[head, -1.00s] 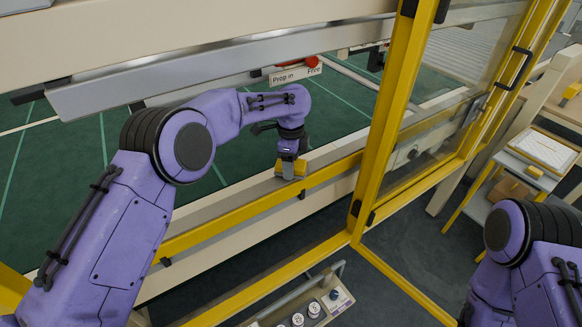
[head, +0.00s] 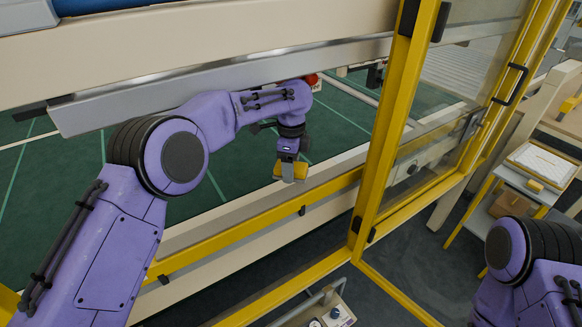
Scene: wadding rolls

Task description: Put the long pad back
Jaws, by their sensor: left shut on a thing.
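My left gripper (head: 289,158) points down over the machine's front beam, inside the open yellow-framed doorway. It is shut on a small yellow-and-grey pad (head: 291,172), which appears clear of the beam. From this angle I cannot tell the pad's full length. At the right edge my right arm shows only in part, and its gripper is out of view.
The cream front beam (head: 205,222) with a yellow rail (head: 240,220) runs below the pad. A yellow glazed door frame (head: 385,130) stands right of the arm. A side table (head: 545,163) holds a white sheet and small items. A control panel (head: 335,315) is below.

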